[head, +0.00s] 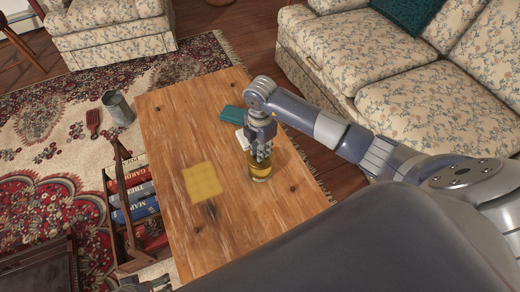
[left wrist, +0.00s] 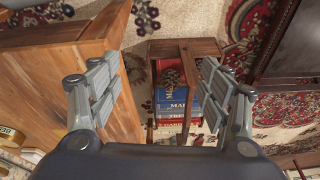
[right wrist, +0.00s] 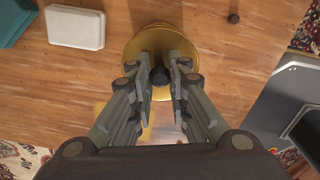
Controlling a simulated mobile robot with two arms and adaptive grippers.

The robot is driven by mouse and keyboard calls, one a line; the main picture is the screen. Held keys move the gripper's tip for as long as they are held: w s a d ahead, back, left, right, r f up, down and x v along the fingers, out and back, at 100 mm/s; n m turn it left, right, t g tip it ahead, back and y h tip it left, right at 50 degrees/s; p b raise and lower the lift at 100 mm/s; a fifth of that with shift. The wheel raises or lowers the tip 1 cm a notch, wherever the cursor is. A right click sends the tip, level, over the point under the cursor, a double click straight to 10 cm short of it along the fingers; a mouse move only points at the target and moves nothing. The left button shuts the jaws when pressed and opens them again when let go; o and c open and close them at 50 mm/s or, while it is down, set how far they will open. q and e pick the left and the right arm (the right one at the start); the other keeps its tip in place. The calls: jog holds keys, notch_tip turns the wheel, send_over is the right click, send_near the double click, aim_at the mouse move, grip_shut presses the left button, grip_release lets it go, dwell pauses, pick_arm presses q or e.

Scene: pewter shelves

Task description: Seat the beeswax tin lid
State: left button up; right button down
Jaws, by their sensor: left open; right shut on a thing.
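The beeswax tin (head: 261,174), golden and round, stands on the wooden table. My right gripper (head: 263,152) is directly above it and points down. In the right wrist view a round gold lid (right wrist: 150,46) with a dark knob (right wrist: 159,77) lies between the fingertips of my right gripper (right wrist: 160,80), which is shut on the knob. The fingers hide part of the lid's edge, and I cannot tell whether it touches the tin. My left gripper (left wrist: 158,82) is open and empty, low by the table's left side, above a wooden book carrier.
The table (head: 170,125) holds a yellow square sheet (head: 202,181), a teal item (head: 232,114) and a white block (head: 242,139). The book carrier (left wrist: 185,46) stands on the floor beside the table. A metal can (head: 118,108) stands on the rug. The table's far left is clear.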

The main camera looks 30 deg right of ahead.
jog(key=shift+f+b, duration=0.85)
jog(key=shift+f, duration=0.1)
notch_tip(320, 180, down, 3)
jog(key=b, duration=0.2)
jog(key=shift+r+b, duration=0.1)
jog(key=shift+b, duration=0.25)
pick_arm(q)
notch_tip(320, 180, up, 7)
jog(key=w+t, duration=0.2)
jog(key=shift+w+d+f, duration=0.2)
jog(key=shift+w+d, duration=0.05)
jog(key=shift+d, duration=0.15)
pick_arm(e)
jog(key=shift+f, duration=0.6)
pick_arm(q)
jog(key=shift+s+a+f, duration=0.15)
jog(key=shift+s+a, duration=0.05)
jog(key=shift+s, duration=0.4)
jog(key=shift+s+f+g, duration=0.15)
jog(key=shift+s+g, duration=0.15)
jog(key=shift+s, duration=0.15)
jog(key=shift+s+a+g, duration=0.3)
jog(key=shift+s+g, duration=0.1)
jog(key=shift+s, duration=0.35)
